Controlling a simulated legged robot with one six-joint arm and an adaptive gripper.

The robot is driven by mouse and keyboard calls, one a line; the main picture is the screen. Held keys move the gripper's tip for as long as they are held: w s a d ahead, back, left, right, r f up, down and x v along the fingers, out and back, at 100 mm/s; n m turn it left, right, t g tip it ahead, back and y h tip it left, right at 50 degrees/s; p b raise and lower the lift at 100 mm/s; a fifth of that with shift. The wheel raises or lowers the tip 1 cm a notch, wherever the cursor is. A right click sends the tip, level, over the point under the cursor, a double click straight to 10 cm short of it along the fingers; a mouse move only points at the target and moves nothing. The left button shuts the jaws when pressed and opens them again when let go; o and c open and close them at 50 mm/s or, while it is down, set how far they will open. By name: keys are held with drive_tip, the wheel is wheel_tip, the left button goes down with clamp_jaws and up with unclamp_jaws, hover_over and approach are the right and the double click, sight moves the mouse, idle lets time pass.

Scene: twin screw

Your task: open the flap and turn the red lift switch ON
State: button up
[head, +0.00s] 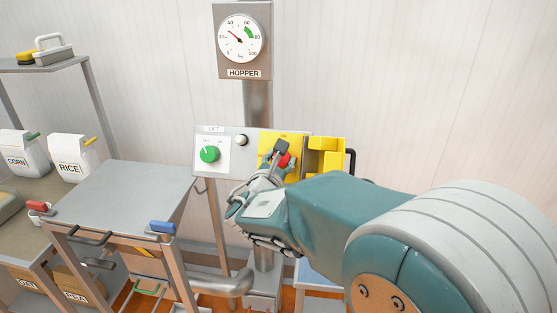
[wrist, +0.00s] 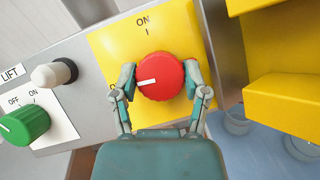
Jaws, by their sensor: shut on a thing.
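The red lift switch (wrist: 160,75) is a round ribbed knob on a yellow plate (wrist: 105,45). Its white mark points left in the wrist view, away from the ON label above it. A label at its left is mostly hidden by a finger. My gripper (wrist: 160,82) is shut on the red knob, one finger on each side. In the head view my gripper (head: 281,157) covers part of the red switch (head: 284,160). The yellow flap (head: 326,155) stands open to the right of the plate; it also shows in the wrist view (wrist: 285,105).
Left of the plate are a white-capped button (wrist: 54,73) and a green LIFT knob (wrist: 25,124). The HOPPER gauge (head: 240,38) is above. A metal cart (head: 120,195) stands left, with bags marked CORN (head: 20,155) and RICE (head: 70,157) beyond it.

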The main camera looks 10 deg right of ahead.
drive_tip(key=m+g+h, duration=0.1)
drive_tip(key=m, duration=0.1)
drive_tip(key=m+g+h, duration=0.1)
drive_tip(key=m, duration=0.2)
drive_tip(key=shift+w, duration=0.2)
drive_tip(key=m+g, duration=0.1)
drive_tip(key=m, duration=0.2)
drive_tip(key=m+g, duration=0.2)
drive_tip(key=shift+m+h, duration=0.3)
drive_tip(key=shift+m, duration=0.1)
drive_tip(key=m+g, duration=0.1)
drive_tip(key=m, duration=0.1)
drive_tip(key=m+g, duration=0.1)
drive_tip(key=m, duration=0.2)
drive_tip(key=shift+d+g+y, duration=0.15)
drive_tip(key=shift+g+y, duration=0.25)
drive_tip(key=shift+f+m+g+y, duration=0.15)
drive_tip(key=shift+m+g+y, duration=0.3)
drive_tip(key=shift+m, duration=1.15)
